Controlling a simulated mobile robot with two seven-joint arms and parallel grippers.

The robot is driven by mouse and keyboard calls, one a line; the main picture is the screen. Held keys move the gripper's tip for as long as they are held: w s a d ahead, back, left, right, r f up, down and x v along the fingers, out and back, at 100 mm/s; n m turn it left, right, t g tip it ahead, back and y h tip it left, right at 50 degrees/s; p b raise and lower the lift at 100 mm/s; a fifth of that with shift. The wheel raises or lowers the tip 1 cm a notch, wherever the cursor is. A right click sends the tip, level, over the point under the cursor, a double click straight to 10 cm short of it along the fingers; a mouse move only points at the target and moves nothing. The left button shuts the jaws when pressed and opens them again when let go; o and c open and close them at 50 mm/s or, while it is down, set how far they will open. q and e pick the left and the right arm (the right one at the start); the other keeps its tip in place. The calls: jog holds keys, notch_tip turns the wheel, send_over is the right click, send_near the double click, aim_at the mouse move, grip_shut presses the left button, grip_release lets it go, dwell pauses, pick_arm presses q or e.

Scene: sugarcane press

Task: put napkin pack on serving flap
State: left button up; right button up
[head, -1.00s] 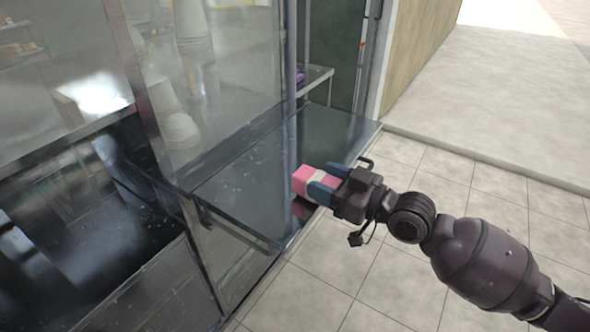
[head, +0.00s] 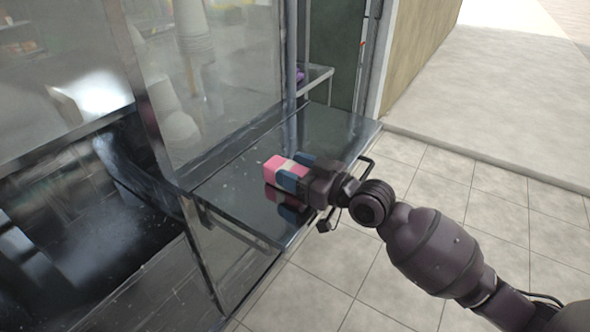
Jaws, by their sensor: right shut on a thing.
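The napkin pack (head: 273,172) is a small pink block with a pale band. My right gripper (head: 291,172) is shut on it, with its blue fingers on either side. The serving flap (head: 232,190) is a dark, shiny shelf along the front of the glass stall. The pack is over the flap, and its pink reflection shows just below it. I cannot tell whether the pack touches the surface. My left gripper is not in view.
Glass panels (head: 225,75) with metal posts rise behind the flap. Stacked pale cups (head: 193,40) stand behind the glass. A small side shelf (head: 318,78) holds a purple item. The rest of the flap is clear. Tiled floor lies in front.

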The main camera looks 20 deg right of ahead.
jog(key=shift+f, duration=0.15)
jog(key=o, duration=1)
jog(key=shift+c, duration=0.2)
jog(key=shift+r, duration=0.25)
jog(key=v, duration=1.2)
jog(key=shift+f, duration=0.15)
